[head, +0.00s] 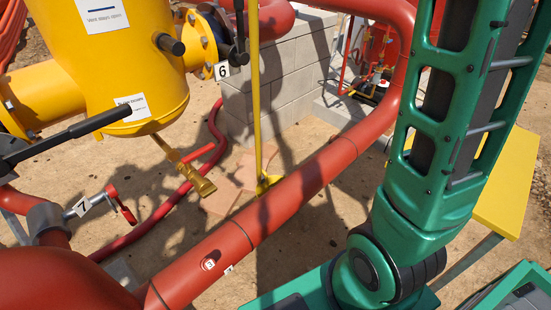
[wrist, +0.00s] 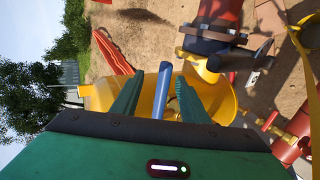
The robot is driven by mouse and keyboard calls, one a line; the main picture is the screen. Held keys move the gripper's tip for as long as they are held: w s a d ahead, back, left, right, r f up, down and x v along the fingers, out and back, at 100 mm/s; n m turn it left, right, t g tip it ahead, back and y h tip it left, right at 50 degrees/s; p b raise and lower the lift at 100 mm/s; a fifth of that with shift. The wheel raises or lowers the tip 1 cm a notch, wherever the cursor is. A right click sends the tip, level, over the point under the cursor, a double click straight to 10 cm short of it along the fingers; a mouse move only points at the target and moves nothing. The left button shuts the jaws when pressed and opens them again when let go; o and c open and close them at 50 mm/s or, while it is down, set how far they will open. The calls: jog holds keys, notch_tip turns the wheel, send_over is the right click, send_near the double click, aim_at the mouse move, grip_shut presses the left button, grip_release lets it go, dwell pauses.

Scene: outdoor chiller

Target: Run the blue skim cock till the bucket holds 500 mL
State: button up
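In the wrist view, my gripper (wrist: 159,77) is open, with its two green fingers apart. A blue bar (wrist: 162,92), perhaps the blue skim cock's handle, shows between the fingers, with gaps on both sides. I cannot tell how deep it lies between them. Behind it is a yellow vessel (wrist: 222,98). In the head view, the yellow vessel (head: 120,55) stands at upper left with a brass drain spout (head: 190,172) beneath it. My gripper is outside the head view.
A thick red pipe (head: 265,205) crosses the head view. A red-handled valve (head: 119,203) with a 7 tag is at left. Black levers (head: 75,135) stick out by the vessel. A grey block wall (head: 285,85) and a yellow table (head: 505,185) stand farther right.

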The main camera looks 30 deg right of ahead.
jog(key=o, duration=0.5)
jog(key=shift+a+f, duration=0.1)
jog(key=shift+f, duration=0.1)
jog(key=shift+v, duration=3.5)
